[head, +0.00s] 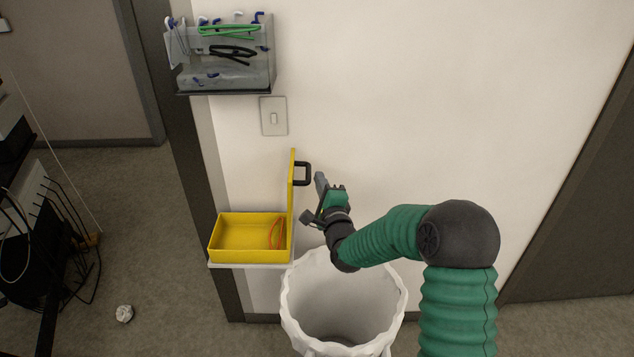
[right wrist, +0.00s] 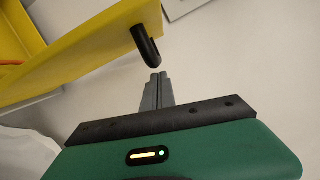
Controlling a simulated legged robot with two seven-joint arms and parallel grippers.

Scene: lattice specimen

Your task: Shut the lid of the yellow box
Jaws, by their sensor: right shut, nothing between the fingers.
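The yellow box (head: 232,257) sits on a small white shelf, with its lid (head: 291,195) standing upright along the box's right side. The lid has a black handle (head: 303,174) on its right face. An orange loop lies inside the box at the right. My right gripper (head: 320,181) is shut and empty, just right of the lid and close to the handle. In the right wrist view the shut fingers (right wrist: 157,80) point toward the black handle (right wrist: 147,46) on the yellow lid (right wrist: 90,50), with a small gap between. My left gripper is not in view.
A white bin (head: 340,300) stands below my right arm. A clear wall holder (head: 225,60) with cables and hooks hangs above a light switch (head: 273,116). The white shelf edge (head: 250,266) shows under the box. The wall to the right is bare.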

